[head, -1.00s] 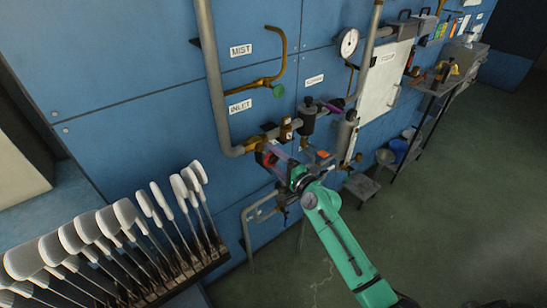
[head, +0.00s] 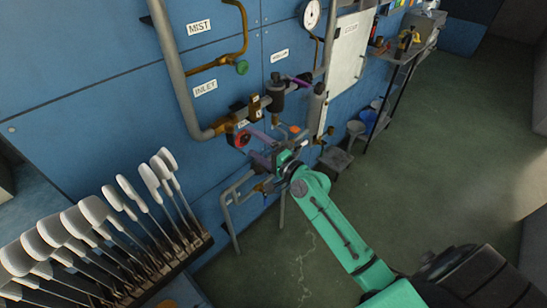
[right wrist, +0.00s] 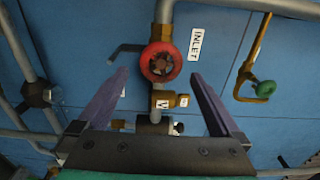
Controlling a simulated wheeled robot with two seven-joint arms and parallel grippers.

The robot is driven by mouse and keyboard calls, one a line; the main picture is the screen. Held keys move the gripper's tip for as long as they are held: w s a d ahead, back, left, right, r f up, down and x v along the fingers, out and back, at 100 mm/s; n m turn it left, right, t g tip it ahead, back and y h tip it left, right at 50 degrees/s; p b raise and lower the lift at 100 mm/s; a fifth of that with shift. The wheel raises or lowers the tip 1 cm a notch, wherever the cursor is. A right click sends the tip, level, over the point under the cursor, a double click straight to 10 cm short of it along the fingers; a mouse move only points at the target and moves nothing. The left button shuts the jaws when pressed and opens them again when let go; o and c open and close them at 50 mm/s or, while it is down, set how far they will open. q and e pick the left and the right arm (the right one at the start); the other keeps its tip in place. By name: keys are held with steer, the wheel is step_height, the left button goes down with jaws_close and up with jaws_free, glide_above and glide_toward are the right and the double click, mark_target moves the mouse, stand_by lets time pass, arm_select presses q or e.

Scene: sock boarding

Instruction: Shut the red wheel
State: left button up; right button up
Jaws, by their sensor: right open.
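The red wheel (head: 240,140) is a small round handwheel on the brass valve at the lower end of the grey inlet pipe, on the blue wall. In the right wrist view the fingertips (right wrist: 160,75) stand left and right of the wheel with gaps on both sides. Contact does not show; the wheel seems just beyond the tips. My left gripper is not in view.
A green handwheel (head: 242,67) sits on a brass pipe above. A black filter body (head: 276,95) and a gauge (head: 311,14) are right of the valve. A rack of white boards (head: 95,215) stands at lower left. The floor at right is open.

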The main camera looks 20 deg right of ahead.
steer(key=b+v, duration=0.2)
steer(key=v, duration=0.8)
steer(key=shift+a, duration=0.1)
